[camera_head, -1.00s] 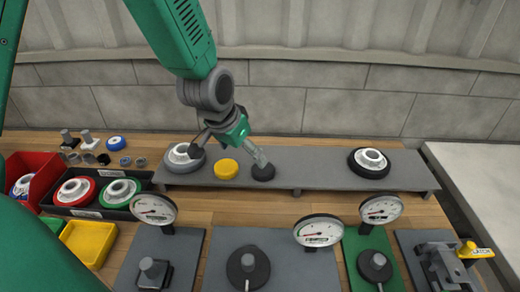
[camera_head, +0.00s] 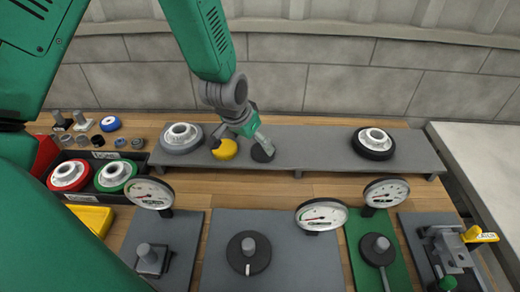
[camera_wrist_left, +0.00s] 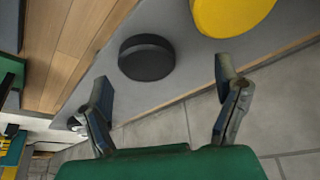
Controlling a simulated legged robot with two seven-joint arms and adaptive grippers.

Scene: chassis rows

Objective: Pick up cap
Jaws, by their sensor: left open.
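Two round caps lie on the grey raised shelf (camera_head: 315,150): a yellow one (camera_head: 224,150) and a black one (camera_head: 262,153). My left gripper (camera_head: 240,144) is open and empty above them, pointing down. In the head view one finger overlaps the yellow cap and the other reaches the black cap's upper edge. In the left wrist view the black cap (camera_wrist_left: 146,57) sits ahead, roughly between the open fingers (camera_wrist_left: 164,78). The yellow cap (camera_wrist_left: 232,12) is cut off at the top, beyond the right finger. Contact with either cap cannot be told.
A grey-rimmed wheel (camera_head: 181,138) and a black-rimmed wheel (camera_head: 373,143) rest on the shelf. Dial gauges (camera_head: 321,215) and fixtures on mats stand in front. A dark tray (camera_head: 130,162) holds red and green wheels at left. The shelf between the black cap and black-rimmed wheel is clear.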

